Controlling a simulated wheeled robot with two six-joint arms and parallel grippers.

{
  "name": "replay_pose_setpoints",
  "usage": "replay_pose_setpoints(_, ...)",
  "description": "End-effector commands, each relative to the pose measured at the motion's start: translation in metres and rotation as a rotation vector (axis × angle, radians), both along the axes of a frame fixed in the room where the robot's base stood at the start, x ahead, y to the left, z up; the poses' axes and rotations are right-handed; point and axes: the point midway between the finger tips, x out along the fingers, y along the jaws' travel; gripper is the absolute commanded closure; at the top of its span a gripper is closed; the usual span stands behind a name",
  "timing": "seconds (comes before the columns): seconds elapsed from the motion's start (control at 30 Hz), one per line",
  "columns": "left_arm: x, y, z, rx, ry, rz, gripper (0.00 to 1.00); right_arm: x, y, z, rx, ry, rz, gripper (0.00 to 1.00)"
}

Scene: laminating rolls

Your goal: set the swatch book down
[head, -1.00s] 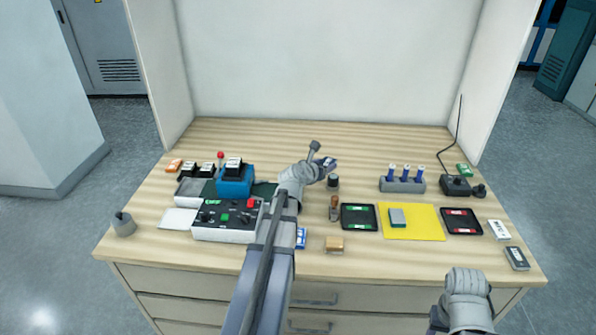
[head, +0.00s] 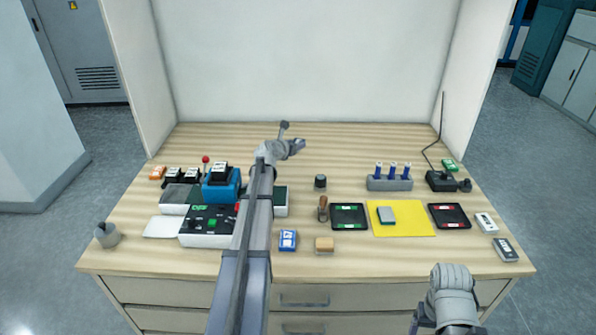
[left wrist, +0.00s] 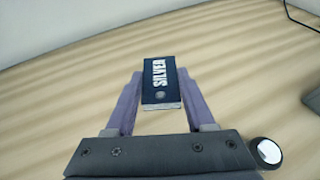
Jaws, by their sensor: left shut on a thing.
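The swatch book is a dark navy block with "SILVER" in white on its top, seen in the left wrist view (left wrist: 159,80). My left gripper (left wrist: 157,95) is shut on it, with one finger along each side. In the head view my left gripper (head: 299,145) is over the rear middle of the table, and the book is small and mostly hidden there. The wrist view shows bare wood around the book; I cannot tell whether the book touches it. My right gripper (head: 452,290) is at the front right, its jaws not clear.
A black cylinder (head: 320,182) stands right of my left arm. A rack with blue-topped pieces (head: 390,184), a yellow mat (head: 415,228), green-marked (head: 348,222) and red-marked trays (head: 450,222) lie right. A laminating machine (head: 207,238) is left. The rear table strip is clear.

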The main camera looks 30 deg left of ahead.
Motion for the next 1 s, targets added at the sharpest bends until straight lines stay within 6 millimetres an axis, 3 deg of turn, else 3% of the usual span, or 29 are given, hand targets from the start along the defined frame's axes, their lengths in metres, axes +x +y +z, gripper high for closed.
replay_pose_setpoints(0.03, 0.000, 0.000, -0.015, 0.000, 0.000, 0.000, 1.00, 0.000, 0.000, -0.015, 0.000, 0.000, 0.000, 0.21)
replay_pose_setpoints(0.23, 0.000, 0.000, -0.046, 0.000, 0.000, 0.000, 1.00, 0.000, 0.000, -0.045, 0.000, 0.000, 0.000, 0.21)
replay_pose_setpoints(0.53, 0.000, 0.000, -0.051, 0.000, 0.000, 0.000, 1.00, 0.000, 0.000, -0.051, 0.000, 0.000, 0.000, 0.21)
replay_pose_setpoints(0.83, 0.000, 0.000, -0.085, 0.000, 0.000, 0.000, 1.00, 0.000, 0.000, -0.085, 0.000, 0.000, 0.001, 0.21)
replay_pose_setpoints(1.0, 0.000, 0.000, -0.087, 0.000, 0.000, 0.000, 1.00, 0.000, 0.000, -0.087, 0.000, 0.000, 0.001, 0.21)
